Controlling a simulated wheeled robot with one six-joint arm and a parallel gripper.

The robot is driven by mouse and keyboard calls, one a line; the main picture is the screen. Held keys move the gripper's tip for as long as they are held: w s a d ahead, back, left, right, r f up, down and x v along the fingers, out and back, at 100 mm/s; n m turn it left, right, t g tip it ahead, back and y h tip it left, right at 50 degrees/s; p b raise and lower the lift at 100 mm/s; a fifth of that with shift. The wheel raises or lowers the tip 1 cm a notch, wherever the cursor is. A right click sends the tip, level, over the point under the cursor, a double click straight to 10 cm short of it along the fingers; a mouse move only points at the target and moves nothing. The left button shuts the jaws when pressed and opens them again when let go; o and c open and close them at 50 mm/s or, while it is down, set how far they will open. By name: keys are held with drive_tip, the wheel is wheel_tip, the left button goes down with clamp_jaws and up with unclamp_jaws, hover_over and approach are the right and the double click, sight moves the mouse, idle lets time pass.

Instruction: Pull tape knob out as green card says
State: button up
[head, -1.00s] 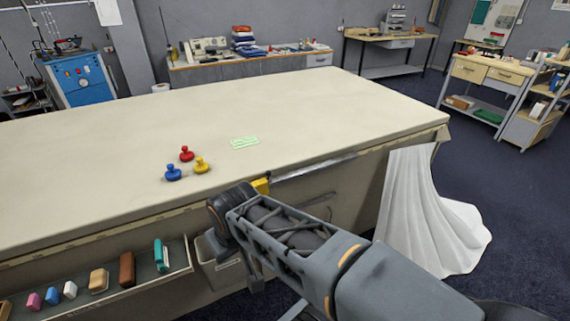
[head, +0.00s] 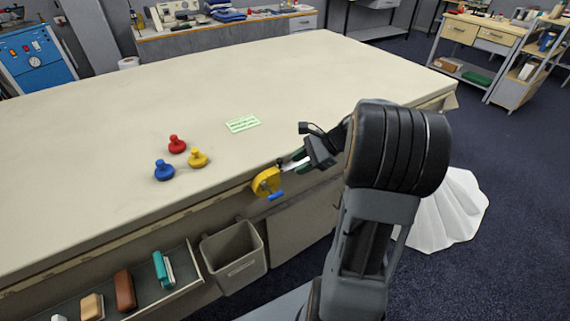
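The pale green card (head: 243,124) lies flat on the cloth table; its writing is too small to read. A yellow tape case (head: 266,182) sits at the table's front edge, with a blue knob or handle (head: 277,196) at its lower right. My gripper (head: 288,165) is at the table edge, just right of the tape case and close to it. Its fingertips are small and partly dark here, so I cannot tell whether they touch anything or how far apart they are.
Red (head: 176,144), blue (head: 164,170) and yellow (head: 198,158) knobbed pieces stand on the table, left of the card. Below the edge are an open drawer tray (head: 146,285) with several coloured blocks and a grey bin (head: 234,258).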

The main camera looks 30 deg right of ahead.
sight(280, 164)
drive_tip(key=w+d+f+m+t+y, duration=0.1)
drive_tip(key=d+f+m+t, duration=0.15)
drive_tip(key=d, duration=0.25)
drive_tip(key=w+d+f+m+t, duration=0.1)
drive_tip(key=w+d+m+t, duration=0.1)
drive_tip(key=d+m, duration=0.2)
drive_tip(key=shift+y, duration=0.3)
drive_tip(key=x, duration=1.2)
drive_tip(key=shift+a+b, duration=0.2)
drive_tip(key=shift+b, duration=0.1)
drive_tip(key=shift+r, duration=0.1)
clamp_jaws()
